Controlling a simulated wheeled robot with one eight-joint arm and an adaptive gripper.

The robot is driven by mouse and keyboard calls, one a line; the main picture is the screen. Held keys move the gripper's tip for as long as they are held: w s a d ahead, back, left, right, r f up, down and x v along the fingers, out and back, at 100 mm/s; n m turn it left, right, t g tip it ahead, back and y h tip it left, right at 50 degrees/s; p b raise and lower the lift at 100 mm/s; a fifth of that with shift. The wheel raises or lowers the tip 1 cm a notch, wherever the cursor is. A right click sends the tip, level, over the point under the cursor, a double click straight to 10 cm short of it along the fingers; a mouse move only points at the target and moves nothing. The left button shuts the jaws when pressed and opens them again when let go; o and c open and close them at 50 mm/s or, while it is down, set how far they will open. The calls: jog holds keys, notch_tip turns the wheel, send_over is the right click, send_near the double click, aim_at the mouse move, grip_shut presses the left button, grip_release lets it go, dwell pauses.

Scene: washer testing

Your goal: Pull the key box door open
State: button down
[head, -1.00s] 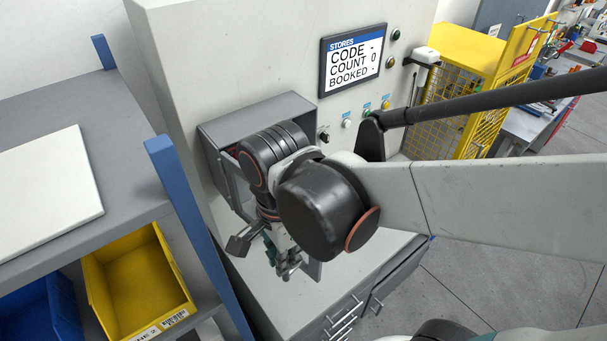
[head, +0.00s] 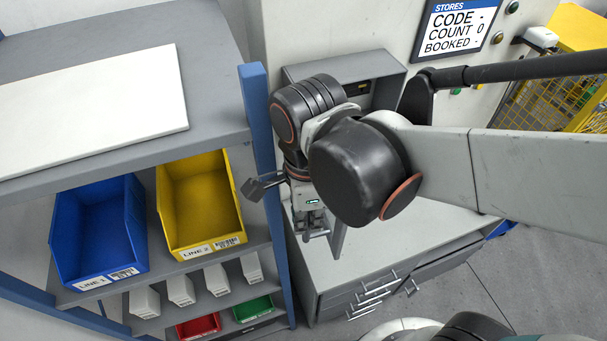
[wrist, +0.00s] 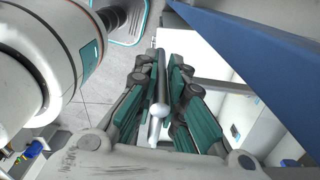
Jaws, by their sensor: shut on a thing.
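The grey key box (head: 395,62) is fixed on the pale cabinet front, partly hidden behind my arm in the head view. Its front is open at the right, where a dark inside with a small yellowish item shows. A narrow grey panel (head: 338,240), apparently part of the swung-out door, shows beside my gripper (head: 315,230). In the wrist view my gripper (wrist: 160,95) is shut around a bar-shaped metal handle (wrist: 162,75), which lies between the green-padded fingers. My wrist and arm hide the hinge side and most of the door.
A blue shelf post (head: 262,140) stands close left of my gripper and also crosses the wrist view (wrist: 250,35). The shelf holds a blue bin (head: 95,225) and a yellow bin (head: 200,200). A grey drawer cabinet (head: 400,240) lies below the key box.

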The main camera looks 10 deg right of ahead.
jog(key=c, duration=1.6)
grip_release()
jog(key=shift+r, duration=0.1)
notch_tip(320, 180, up, 12)
jog(key=shift+f, duration=0.1)
